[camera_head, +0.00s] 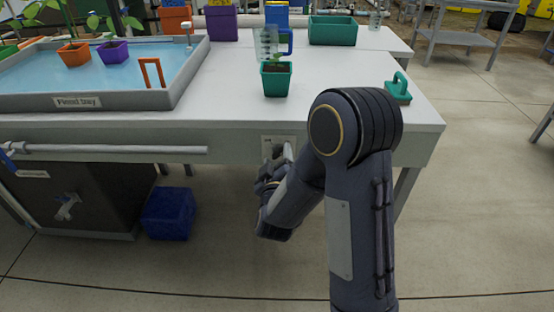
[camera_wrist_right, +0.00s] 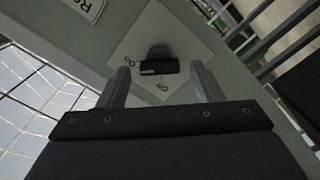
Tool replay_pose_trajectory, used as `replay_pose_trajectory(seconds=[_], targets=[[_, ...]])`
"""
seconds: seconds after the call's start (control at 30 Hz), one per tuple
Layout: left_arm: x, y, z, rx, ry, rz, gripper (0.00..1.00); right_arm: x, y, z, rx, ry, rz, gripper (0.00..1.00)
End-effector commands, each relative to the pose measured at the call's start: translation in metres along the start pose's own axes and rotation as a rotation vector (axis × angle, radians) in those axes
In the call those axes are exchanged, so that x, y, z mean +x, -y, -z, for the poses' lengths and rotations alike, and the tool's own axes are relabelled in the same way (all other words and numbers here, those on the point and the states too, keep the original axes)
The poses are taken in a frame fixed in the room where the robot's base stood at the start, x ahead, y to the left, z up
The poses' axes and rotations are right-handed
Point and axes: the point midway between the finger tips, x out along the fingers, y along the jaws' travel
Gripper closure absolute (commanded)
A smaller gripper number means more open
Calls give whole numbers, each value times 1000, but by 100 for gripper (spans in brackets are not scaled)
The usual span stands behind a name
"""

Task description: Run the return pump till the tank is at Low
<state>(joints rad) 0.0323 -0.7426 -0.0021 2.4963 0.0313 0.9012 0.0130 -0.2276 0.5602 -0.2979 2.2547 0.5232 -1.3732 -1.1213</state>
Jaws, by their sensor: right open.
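A pale switch plate (camera_head: 279,143) is on the front face of the bench. In the right wrist view the plate (camera_wrist_right: 178,38) carries a black switch knob (camera_wrist_right: 158,66) and small markings on either side. My right gripper (camera_head: 272,172) is just in front of the plate. In the wrist view its two fingers (camera_wrist_right: 162,88) are apart, one on each side of the knob, with nothing held. A dark tank (camera_head: 105,202) with a tap stands under the bench at left. I cannot read its level. My left gripper is out of view.
The flood tray (camera_head: 130,101) holds water and potted plants at back left. A teal pot with a seedling (camera_head: 276,82) and a teal-handled tool (camera_head: 398,97) stand on the bench. A blue crate (camera_head: 168,214) is on the floor beside the tank. A pipe (camera_head: 115,149) runs along the front.

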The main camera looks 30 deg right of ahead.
Motion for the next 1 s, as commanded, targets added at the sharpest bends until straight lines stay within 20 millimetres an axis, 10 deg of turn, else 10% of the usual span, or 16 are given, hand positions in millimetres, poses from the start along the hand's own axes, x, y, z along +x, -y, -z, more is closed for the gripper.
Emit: replay_pose_trajectory(seconds=[0.13, 0.47, 1.0], targets=[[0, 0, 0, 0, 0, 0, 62, 0, 0, 0, 0, 0, 0, 43], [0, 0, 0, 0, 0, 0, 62, 0, 0, 0, 1, 0, 0, 85], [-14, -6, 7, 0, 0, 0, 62, -1, -1, 2, -179, 0, 1, 85]])
